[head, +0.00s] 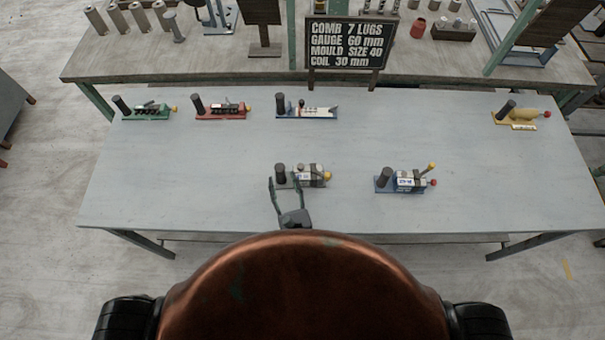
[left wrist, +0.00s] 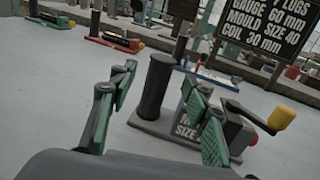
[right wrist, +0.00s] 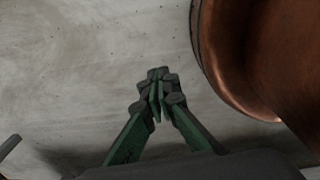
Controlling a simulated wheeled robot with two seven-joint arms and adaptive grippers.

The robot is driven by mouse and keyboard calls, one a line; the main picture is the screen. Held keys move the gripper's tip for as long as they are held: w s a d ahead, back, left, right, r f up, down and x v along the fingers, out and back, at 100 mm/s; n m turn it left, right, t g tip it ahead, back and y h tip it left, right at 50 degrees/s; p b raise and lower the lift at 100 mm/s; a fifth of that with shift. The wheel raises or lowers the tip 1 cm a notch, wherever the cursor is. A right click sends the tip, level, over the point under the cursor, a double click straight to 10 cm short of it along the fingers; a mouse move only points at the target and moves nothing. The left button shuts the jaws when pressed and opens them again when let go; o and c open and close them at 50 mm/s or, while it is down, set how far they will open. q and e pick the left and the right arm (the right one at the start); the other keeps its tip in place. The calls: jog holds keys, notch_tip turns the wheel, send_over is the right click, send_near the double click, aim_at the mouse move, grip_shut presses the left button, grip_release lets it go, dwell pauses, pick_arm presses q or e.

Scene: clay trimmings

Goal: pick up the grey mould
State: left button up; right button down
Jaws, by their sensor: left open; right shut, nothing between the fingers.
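The grey mould (head: 307,180) stands on the table, with a grey base, a dark upright post (head: 280,172) and a yellow-knobbed lever. It also shows in the left wrist view, where its grey base (left wrist: 150,127) lies ahead of the fingers. My left gripper (head: 285,182) is open at the mould's near side. In the left wrist view the post shows between the two green fingers (left wrist: 158,80), and the right finger hides part of the labelled body. I cannot tell whether the fingers straddle the post. My right gripper (right wrist: 157,85) is shut and empty above the floor.
A blue mould (head: 408,182) stands to the right. Green (head: 147,112), red (head: 220,110), blue-and-white (head: 307,112) and yellow (head: 520,116) devices line the far edge. A lettered sign (head: 346,44) stands behind. The grey table (head: 180,190) is clear at left.

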aim_at(281, 175)
pick_arm(q)
jog(key=x, duration=0.4)
jog(key=shift+w+f, duration=0.25)
jog(key=shift+w, duration=0.1)
jog(key=shift+s, duration=0.1)
jog(key=c, duration=1.2)
grip_shut()
pick_arm(e)
jog(key=w, duration=0.2)
jog(key=shift+w+d+r, duration=0.1)
jog(key=shift+w, duration=0.25)
pick_arm(q)
jog(key=shift+r, duration=0.15)
